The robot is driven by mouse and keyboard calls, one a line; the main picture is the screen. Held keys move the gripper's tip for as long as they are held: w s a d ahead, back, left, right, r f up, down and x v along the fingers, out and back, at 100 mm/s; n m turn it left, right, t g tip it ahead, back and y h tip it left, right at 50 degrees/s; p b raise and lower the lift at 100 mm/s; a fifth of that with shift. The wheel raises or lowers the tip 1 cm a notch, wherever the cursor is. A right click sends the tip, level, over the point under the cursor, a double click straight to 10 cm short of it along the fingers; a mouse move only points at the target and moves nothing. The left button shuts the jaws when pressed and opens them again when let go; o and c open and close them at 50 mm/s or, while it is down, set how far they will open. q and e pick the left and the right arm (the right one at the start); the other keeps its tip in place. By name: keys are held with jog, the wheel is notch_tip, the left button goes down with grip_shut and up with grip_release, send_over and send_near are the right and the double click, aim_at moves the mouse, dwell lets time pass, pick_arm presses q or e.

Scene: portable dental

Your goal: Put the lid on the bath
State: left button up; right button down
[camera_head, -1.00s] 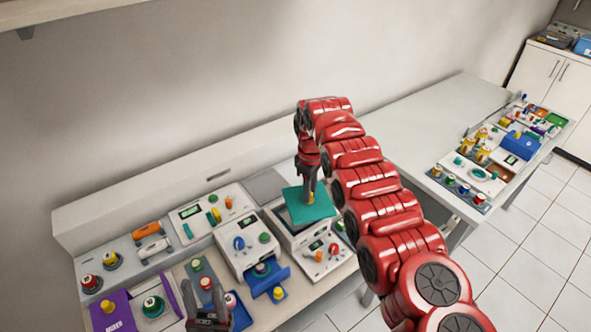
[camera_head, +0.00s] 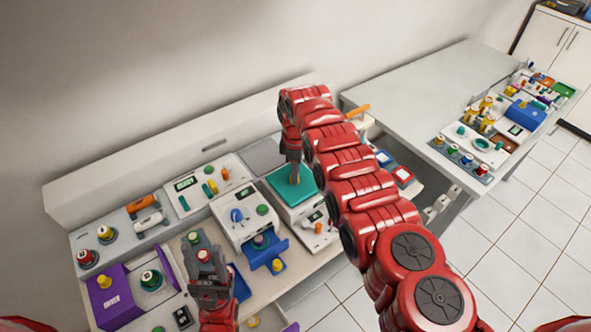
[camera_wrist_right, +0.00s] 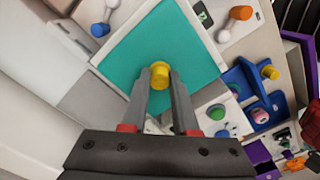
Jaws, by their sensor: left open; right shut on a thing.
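The lid (camera_head: 282,174) is a flat teal plate with a yellow knob (camera_wrist_right: 159,72). It lies level over the white box-shaped bath (camera_head: 296,215) and covers its opening. Contact all round the rim is hard to tell. My right gripper (camera_head: 294,179) points down at the lid, its fingers shut on the yellow knob. The wrist view shows the teal lid (camera_wrist_right: 195,40) with a finger on each side of the knob. My left gripper (camera_head: 205,262) is open over the front of the bench at the left, close to a red-topped knob (camera_head: 204,256).
A white device with a blue drawer (camera_head: 268,252) stands left of the bath. A purple box (camera_head: 110,300) stands at the front left. A control panel (camera_head: 205,188) and orange and white handles (camera_head: 147,218) lie behind. Another table (camera_head: 430,90) stands at the right.

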jog(key=shift+d+f, duration=0.1)
jog(key=shift+f, duration=0.1)
dwell(0.6)
jog(key=c, duration=0.6)
grip_release()
